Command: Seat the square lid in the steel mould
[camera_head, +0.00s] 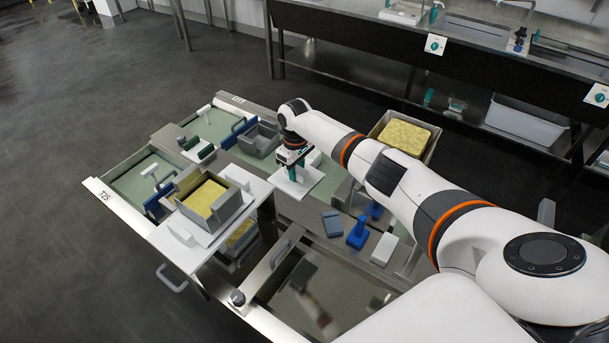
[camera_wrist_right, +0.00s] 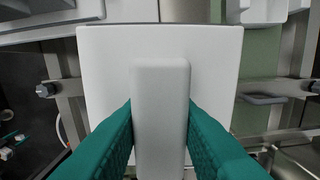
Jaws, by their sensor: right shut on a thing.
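My right gripper (camera_head: 292,170) is shut on the raised handle of a white square lid (camera_head: 303,188), right of the mould in the head view. In the right wrist view the teal fingers (camera_wrist_right: 160,125) grip both sides of the white handle block, and the flat lid plate (camera_wrist_right: 105,75) spreads beneath it. The steel mould (camera_head: 234,213) is an open grey square box on a white board at the left, with a yellow block (camera_head: 203,198) inside. The lid is apart from this mould. My left gripper is not in view.
A second grey box (camera_head: 258,143) stands behind the lid. A blue-grey block (camera_head: 332,224), a blue handled tool (camera_head: 358,233) and a white block (camera_head: 384,249) lie at the front right. A bin with a yellow block (camera_head: 404,136) is behind my right arm.

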